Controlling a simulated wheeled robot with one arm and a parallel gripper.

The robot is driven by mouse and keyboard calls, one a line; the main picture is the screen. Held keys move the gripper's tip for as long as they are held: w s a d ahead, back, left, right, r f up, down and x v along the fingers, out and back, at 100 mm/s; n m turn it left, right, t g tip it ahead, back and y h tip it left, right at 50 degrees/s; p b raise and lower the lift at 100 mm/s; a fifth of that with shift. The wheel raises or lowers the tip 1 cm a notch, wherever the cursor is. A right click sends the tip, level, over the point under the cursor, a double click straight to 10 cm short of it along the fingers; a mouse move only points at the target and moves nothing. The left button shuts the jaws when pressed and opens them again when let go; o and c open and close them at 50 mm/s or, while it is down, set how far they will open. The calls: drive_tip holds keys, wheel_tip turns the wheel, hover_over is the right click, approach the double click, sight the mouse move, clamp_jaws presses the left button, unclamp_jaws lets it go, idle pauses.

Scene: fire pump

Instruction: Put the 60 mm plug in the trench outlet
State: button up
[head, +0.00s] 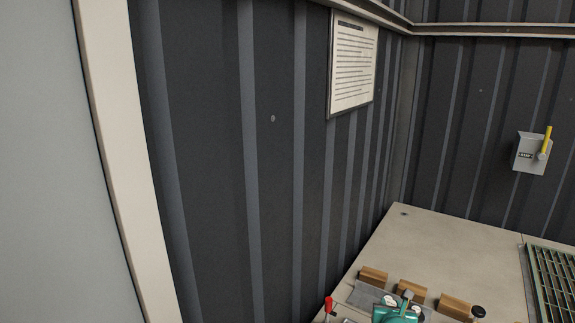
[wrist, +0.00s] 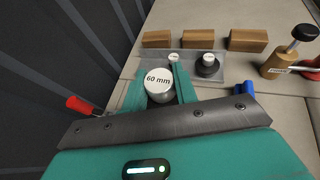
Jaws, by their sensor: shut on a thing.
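The plug marked "60 mm" (wrist: 158,78) is held between the two teal fingers of my gripper (wrist: 160,88) in the wrist view. Its white labelled top faces the camera, and its lower part is grey. In the head view only a teal part of my gripper (head: 396,315) shows at the bottom edge. Two other plugs with white tops, a small one (wrist: 173,58) and a dark one (wrist: 208,67), stand just beyond on a grey mat (wrist: 236,66). The trench outlet is not in view.
Several wooden blocks (wrist: 202,39) line the mat's far side. A brass-coloured item with a black knob (wrist: 278,66) stands right, with red and blue items nearby. A red handle (wrist: 85,105) lies left. A dark ribbed wall (head: 275,160) borders the left; a green grate (head: 555,280) lies far right.

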drive_tip(key=s+a+f+n+y+b, duration=0.35)
drive_tip(key=s+a+f, duration=0.65)
drive_tip(key=s+a, duration=0.35)
drive_tip(key=s+d+f, duration=0.2)
drive_tip(key=s+f, duration=0.2)
drive_tip(key=f, duration=0.2)
drive_tip(key=w+r, duration=0.5)
drive_tip(key=r, duration=0.3)
drive_tip(key=shift+w+a, duration=0.2)
drive_tip(key=shift+w, duration=0.2)
